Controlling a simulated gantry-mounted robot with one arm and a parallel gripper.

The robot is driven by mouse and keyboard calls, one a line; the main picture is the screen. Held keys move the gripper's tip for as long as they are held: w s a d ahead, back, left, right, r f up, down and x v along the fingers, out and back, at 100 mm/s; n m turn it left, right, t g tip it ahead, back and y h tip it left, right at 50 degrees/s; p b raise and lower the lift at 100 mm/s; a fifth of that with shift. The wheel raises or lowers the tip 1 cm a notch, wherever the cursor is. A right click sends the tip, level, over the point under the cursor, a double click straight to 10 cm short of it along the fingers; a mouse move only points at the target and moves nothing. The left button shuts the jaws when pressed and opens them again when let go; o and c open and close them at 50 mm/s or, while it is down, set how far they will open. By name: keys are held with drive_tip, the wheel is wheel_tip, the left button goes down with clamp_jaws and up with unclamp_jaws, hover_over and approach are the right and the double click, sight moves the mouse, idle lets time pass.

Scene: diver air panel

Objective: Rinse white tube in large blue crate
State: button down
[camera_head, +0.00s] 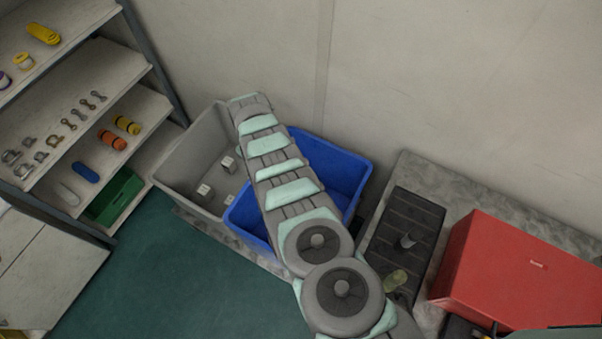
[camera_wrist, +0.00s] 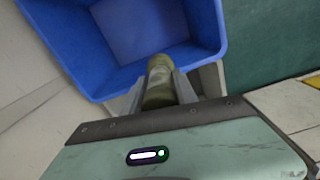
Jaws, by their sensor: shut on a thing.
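The large blue crate (camera_head: 345,172) stands against the wall, partly hidden behind my arm. It also shows in the wrist view (camera_wrist: 215,35), its empty-looking inside facing the camera. My gripper (camera_wrist: 160,78) is shut on an olive-green tube (camera_wrist: 160,82), which looks olive rather than white. The tube's far end overlaps the crate's near rim in the wrist view; its height above the crate I cannot tell. In the head view my arm hides the gripper and the tube.
A grey crate (camera_head: 172,165) with several small pale cubes adjoins the blue crate on the left. A black tray (camera_head: 425,215) holding a grey cylinder (camera_head: 408,240) and a pale olive cylinder (camera_head: 396,280), and a red box (camera_head: 515,270), stand right. Shelves (camera_head: 130,100) are left.

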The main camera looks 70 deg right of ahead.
drive_tip(key=shift+s+d+f, duration=0.15)
drive_tip(key=shift+s+f, duration=0.25)
drive_tip(key=shift+s, duration=0.15)
drive_tip(key=s+d+f, duration=0.5)
drive_tip(key=s+f, duration=0.2)
drive_tip(key=s, duration=0.5)
wheel_tip(320, 180, down, 45)
drive_tip(key=b, duration=4.5)
drive_tip(key=shift+b, duration=0.35)
drive_tip(key=shift+w+a, duration=0.1)
